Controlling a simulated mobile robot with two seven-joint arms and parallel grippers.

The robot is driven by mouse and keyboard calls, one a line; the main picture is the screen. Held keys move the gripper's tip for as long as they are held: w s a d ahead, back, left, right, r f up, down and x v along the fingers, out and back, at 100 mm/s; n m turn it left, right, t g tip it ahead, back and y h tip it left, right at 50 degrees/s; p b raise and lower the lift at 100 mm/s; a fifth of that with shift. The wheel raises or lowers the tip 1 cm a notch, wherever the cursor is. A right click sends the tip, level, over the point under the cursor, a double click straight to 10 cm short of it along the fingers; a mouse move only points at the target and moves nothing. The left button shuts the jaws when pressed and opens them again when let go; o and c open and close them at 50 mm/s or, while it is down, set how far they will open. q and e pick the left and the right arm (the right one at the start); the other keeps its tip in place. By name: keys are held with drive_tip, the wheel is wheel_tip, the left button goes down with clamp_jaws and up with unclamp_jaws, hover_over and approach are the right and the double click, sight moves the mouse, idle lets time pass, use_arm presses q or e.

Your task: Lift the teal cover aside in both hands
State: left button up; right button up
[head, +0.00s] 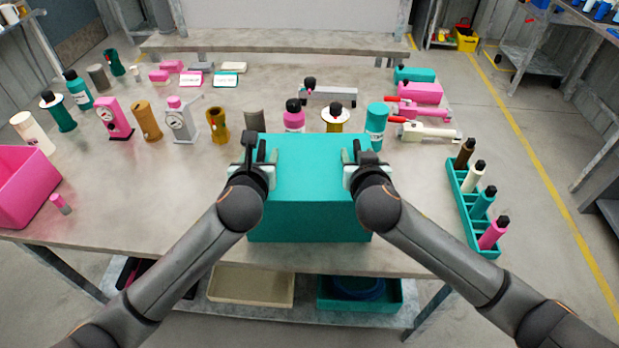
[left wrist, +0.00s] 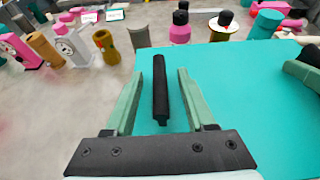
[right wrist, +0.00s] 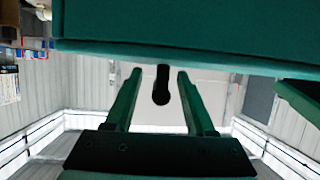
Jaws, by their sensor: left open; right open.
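The teal cover (head: 308,205) is a large box standing at the front middle of the workbench, between my two grippers. My left gripper (head: 261,158) is open at its left side. In the left wrist view a black bar handle (left wrist: 160,92) lies between the spread fingers, beside the teal top (left wrist: 250,110). My right gripper (head: 357,158) is open at the right side. In the right wrist view a black handle (right wrist: 161,85) shows between the spread fingers, against the cover's teal side (right wrist: 180,30). I cannot tell whether the fingers touch the handles. Anything under the cover is hidden.
Several bottles, gauges and cylinders stand behind the cover, with a teal cylinder (head: 376,125) close at its back right corner. A teal rack (head: 463,203) of bottles is at the right edge. A pink bin (head: 22,190) is at far left. The bench (head: 150,190) left of the cover is clear.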

use_arm(q)
drive_tip(key=shift+c, duration=0.2)
use_arm(e)
drive_tip(key=shift+c, duration=0.2)
use_arm(q)
clamp_jaws()
use_arm(e)
clamp_jaws()
idle(0.6)
use_arm(q)
drive_tip(key=shift+r, duration=0.25)
use_arm(e)
drive_tip(key=shift+r, duration=0.25)
